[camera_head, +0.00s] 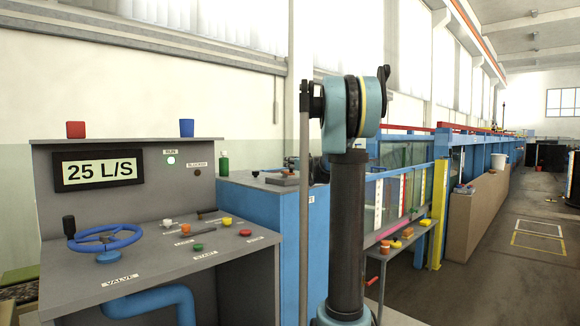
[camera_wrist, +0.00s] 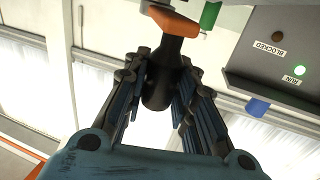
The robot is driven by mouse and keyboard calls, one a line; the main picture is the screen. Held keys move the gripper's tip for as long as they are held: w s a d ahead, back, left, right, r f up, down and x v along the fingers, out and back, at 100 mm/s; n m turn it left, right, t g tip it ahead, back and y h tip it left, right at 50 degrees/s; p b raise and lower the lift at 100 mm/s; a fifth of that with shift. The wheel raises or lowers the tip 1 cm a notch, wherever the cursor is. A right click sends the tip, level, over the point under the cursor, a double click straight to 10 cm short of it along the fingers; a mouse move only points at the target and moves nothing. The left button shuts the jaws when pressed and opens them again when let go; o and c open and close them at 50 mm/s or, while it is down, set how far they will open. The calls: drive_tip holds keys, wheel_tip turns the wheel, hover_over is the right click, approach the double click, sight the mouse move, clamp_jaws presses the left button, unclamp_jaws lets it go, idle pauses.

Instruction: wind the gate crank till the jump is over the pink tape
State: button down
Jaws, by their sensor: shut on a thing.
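In the wrist view my gripper (camera_wrist: 163,68) is shut on a dark, rounded handle (camera_wrist: 158,92), with a finger on each side of it. An orange part (camera_wrist: 168,20) joins the handle's top end.
A grey console (camera_head: 180,268) stands at left with a blue valve wheel (camera_head: 105,236), a display (camera_head: 97,171) reading 25 L/S and a lit green RUN lamp (camera_head: 171,160). A blue cabinet (camera_head: 262,225) stands beside it. The floor (camera_head: 500,285) at right is largely clear.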

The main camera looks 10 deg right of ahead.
drive_tip(key=shift+d, duration=0.2)
drive_tip(key=c, duration=1.3)
unclamp_jaws()
drive_tip(key=v, duration=1.2)
drive_tip(key=shift+w, duration=0.1)
